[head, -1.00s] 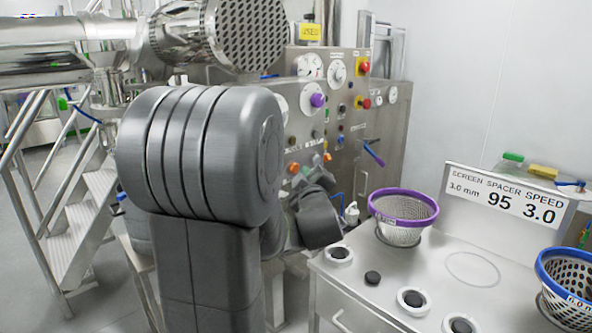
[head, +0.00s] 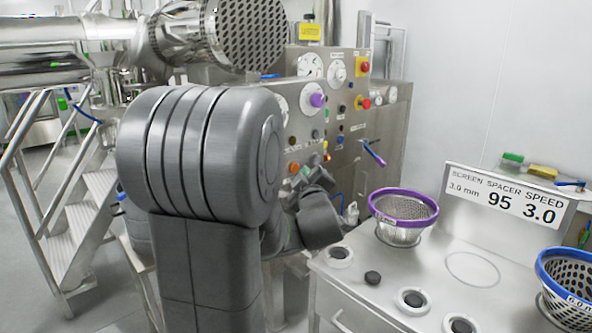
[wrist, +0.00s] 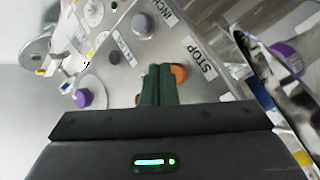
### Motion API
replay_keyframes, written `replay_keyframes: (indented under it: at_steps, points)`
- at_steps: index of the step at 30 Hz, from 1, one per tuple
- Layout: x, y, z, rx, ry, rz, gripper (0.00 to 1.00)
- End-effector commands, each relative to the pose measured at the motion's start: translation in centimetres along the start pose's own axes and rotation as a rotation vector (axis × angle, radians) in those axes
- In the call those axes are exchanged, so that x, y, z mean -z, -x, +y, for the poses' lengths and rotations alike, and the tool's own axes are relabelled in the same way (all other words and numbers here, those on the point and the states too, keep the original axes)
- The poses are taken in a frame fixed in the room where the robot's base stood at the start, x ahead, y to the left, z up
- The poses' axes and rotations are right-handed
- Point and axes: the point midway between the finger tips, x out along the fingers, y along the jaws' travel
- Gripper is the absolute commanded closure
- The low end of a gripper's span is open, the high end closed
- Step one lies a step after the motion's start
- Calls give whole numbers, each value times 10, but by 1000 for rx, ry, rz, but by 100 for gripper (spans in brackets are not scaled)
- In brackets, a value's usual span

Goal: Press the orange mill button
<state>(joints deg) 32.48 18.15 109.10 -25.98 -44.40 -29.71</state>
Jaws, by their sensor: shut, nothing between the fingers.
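My gripper (wrist: 159,68) is shut and empty, its two dark green fingers side by side. In the wrist view, an orange button (wrist: 180,73) sits on the steel panel just right of the fingertips, near a STOP label (wrist: 201,57). I cannot tell whether the fingers touch it. In the head view, an orange button (head: 294,168) shows on the panel left of my gripper. A small glowing orange spot (head: 327,157) shows close by my gripper. My arm hides part of the panel there, and the lettering is too small to read.
A grey knob (wrist: 143,26) stands near the INCH label. Purple knobs (head: 318,100) and red knobs (head: 364,102) also stick out of the panel. A steel bench (head: 385,265) with a purple-rimmed basket (head: 404,207) stands at right, steps (head: 88,190) at left.

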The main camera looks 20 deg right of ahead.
Motion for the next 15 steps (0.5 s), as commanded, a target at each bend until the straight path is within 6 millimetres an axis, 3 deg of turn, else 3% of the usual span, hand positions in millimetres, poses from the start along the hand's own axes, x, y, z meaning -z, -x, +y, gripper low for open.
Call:
replay_keyframes:
  at_steps: [15]
  points:
    - [4, -7, -4, 0, 0, 0, 100]
